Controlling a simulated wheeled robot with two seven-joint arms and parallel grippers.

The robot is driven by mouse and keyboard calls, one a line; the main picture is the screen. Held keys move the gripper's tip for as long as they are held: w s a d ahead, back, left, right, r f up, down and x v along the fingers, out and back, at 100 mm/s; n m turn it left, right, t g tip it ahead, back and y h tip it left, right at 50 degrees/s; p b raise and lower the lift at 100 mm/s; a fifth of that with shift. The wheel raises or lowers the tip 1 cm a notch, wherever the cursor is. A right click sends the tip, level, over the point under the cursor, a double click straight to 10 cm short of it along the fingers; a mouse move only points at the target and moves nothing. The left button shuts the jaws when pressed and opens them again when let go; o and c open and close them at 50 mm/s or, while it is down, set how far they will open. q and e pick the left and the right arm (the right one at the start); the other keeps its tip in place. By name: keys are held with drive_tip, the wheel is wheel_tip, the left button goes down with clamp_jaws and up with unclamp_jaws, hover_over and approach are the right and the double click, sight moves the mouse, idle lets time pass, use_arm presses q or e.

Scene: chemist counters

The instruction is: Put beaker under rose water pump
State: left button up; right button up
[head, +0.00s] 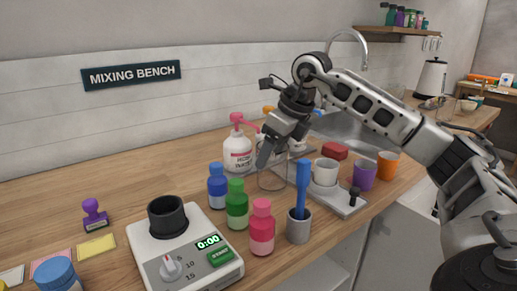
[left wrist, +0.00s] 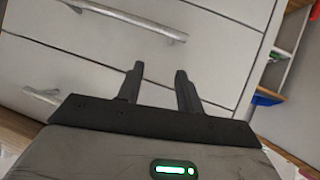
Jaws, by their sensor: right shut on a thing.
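The beaker (head: 272,181) is clear glass and upright in the head view. My right gripper (head: 270,153) is shut on it near its rim, and the gripper hides part of the beaker. I cannot tell whether its base touches the counter. The rose water pump (head: 238,154) is a white bottle with a pink pump head, standing just left of the beaker; its label is too small to read surely. Its pink spout points right, towards my right gripper. My left gripper (left wrist: 159,76) shows only in the left wrist view, fingers apart and empty, in front of drawers.
Blue (head: 217,188), green (head: 236,206) and pink (head: 262,230) bottles stand in front of the beaker. A grey cup with a blue tool (head: 299,226) and a tray with a white cup (head: 326,172) stand right. A timer device (head: 184,252) is front left. Drawers (left wrist: 225,45) face my left gripper.

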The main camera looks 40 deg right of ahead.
sight(260, 146)
drive_tip(key=w, duration=0.1)
drive_tip(key=w+a+p, duration=0.1)
drive_tip(key=w, duration=0.1)
drive_tip(key=shift+w+a+r, duration=0.1)
drive_tip(key=shift+w+r, duration=0.05)
drive_tip(key=shift+w, duration=0.15)
drive_tip(key=shift+f, duration=0.6)
drive_tip(key=shift+s+f, duration=0.1)
drive_tip(key=shift+f, duration=0.05)
drive_tip(key=shift+f, duration=0.15)
drive_tip(key=o, duration=1)
drive_tip(key=shift+r, duration=0.5)
drive_tip(key=p+v, duration=0.1)
drive_tip(key=v, duration=1)
drive_tip(key=shift+s, duration=0.2)
